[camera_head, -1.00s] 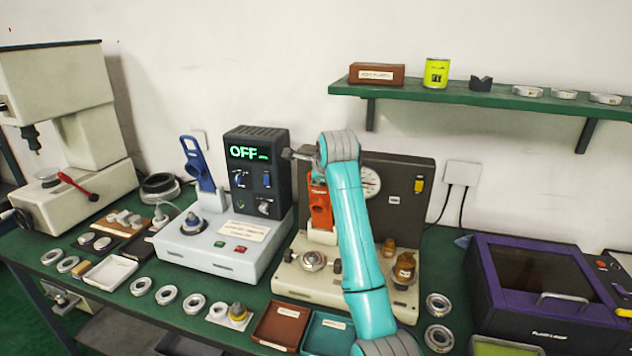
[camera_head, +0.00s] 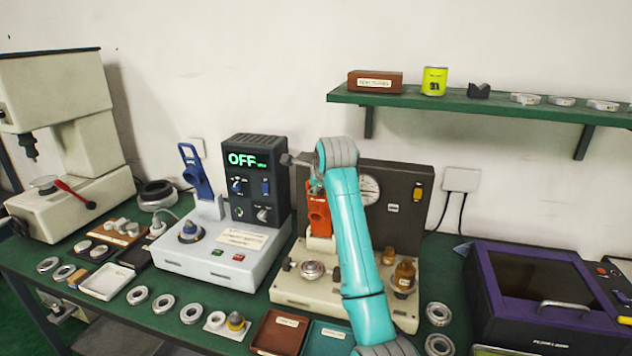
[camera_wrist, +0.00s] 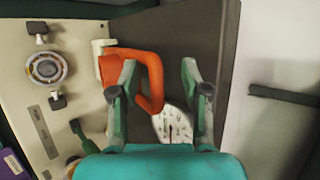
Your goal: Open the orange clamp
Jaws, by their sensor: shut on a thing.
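The orange clamp (camera_head: 319,216) stands upright on the beige test fixture (camera_head: 290,290), in front of its dark panel. In the wrist view its orange looped handle (camera_wrist: 155,75) reaches between the fingers of my gripper (camera_wrist: 158,68), with the left finger passing by the loop's opening. My gripper is shut on the handle, though the contact itself is hard to see. In the head view my teal arm hides most of the gripper and the clamp's right side. A round bearing ring (camera_head: 312,270) sits on the fixture in front of the clamp.
A dial gauge (camera_head: 368,190) is on the dark panel beside the gripper. Left stands a grey unit with a blue clamp (camera_head: 196,172) and an OFF display (camera_head: 250,159). A green shelf (camera_head: 480,101) hangs above right. A purple-edged machine (camera_head: 540,290) is at right.

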